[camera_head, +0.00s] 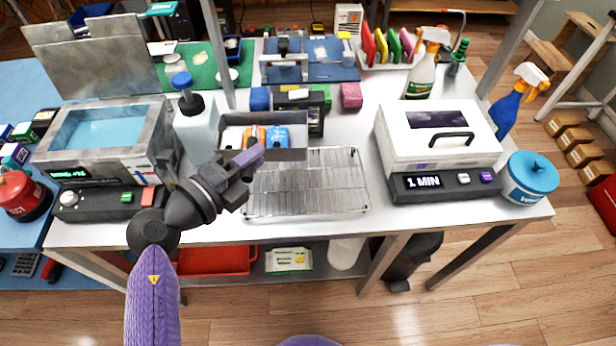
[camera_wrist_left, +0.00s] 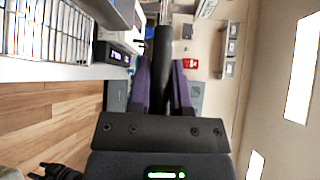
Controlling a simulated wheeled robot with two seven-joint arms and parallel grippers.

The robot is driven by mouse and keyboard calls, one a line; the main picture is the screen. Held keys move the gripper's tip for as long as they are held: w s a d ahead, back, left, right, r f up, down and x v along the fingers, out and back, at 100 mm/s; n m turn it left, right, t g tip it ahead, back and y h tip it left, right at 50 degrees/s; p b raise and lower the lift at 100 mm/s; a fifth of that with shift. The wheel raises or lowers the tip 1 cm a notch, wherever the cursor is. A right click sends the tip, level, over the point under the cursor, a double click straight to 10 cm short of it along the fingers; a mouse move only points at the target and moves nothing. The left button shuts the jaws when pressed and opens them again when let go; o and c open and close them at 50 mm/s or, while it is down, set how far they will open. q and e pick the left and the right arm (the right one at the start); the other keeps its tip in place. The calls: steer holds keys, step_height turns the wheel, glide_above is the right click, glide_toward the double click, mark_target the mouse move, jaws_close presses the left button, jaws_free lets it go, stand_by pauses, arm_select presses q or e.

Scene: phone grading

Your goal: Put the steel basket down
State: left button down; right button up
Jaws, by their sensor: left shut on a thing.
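In the left wrist view the black handle (camera_wrist_left: 162,65) runs between the purple fingers (camera_wrist_left: 163,88). I cannot tell whether the basket touches the rack. My right gripper is not clearly seen.
A tank with a raised lid (camera_head: 100,138) stands at left, beside a pump bottle (camera_head: 195,125). A white "1 MIN" device (camera_head: 440,150) stands right of the rack. Sponges (camera_head: 351,96) lie behind. The front of the rack is clear.

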arm_select(q)
steer(key=w+d+y, duration=0.1)
steer(key=d, duration=0.4)
step_height(320, 180, down, 11)
steer(key=b, duration=0.7)
steer(key=shift+d+t, duration=0.2)
steer(key=shift+t, duration=0.2)
steer(key=c, duration=0.5)
jaws_free()
steer(key=shift+c, duration=0.2)
